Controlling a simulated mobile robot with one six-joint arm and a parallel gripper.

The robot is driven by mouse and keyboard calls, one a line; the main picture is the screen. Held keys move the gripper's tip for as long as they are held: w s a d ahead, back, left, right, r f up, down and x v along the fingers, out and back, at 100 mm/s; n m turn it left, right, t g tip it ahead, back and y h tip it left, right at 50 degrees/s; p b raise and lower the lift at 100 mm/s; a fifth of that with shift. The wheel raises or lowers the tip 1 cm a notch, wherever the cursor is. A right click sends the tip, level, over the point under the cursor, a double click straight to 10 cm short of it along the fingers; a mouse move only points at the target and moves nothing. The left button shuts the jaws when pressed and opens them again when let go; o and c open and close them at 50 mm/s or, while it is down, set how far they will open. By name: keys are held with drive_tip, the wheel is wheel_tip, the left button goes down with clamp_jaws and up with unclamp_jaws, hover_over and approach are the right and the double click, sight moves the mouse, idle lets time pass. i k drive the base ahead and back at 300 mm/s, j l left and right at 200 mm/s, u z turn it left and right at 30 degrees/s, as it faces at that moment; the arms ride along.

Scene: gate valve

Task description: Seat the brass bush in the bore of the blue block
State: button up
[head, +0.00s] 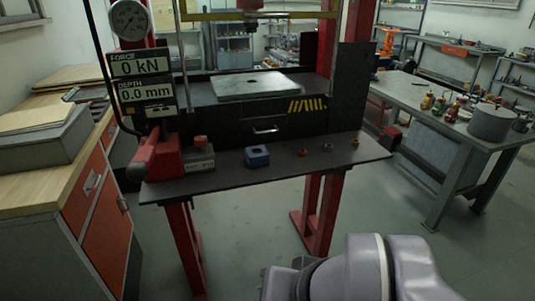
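The blue block (257,156) sits on the dark front shelf of a red-framed press, left of the shelf's middle. A dark round opening shows in its top. Three small pieces stand in a row to its right: a copper-orange one (302,153), a grey one (327,147) and a yellow, brass-coloured one (355,142). The yellow one looks like the brass bush; it is apart from the block. My arm shows at the bottom right, but my gripper is out of view.
The press's light plate (253,85) with a dark hole lies behind the shelf (225,177). A red pump (165,156) and a grey box with a red knob (199,155) stand at the shelf's left. Displays read 0 kN and 0.0 mm. Benches flank both sides.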

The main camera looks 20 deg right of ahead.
sight(254, 160)
drive_tip(key=i+l, duration=0.3)
drive_tip(key=i, duration=0.2)
drive_tip(key=i+l+z, duration=0.1)
drive_tip(key=i+l, duration=0.55)
drive_tip(key=i, duration=0.3)
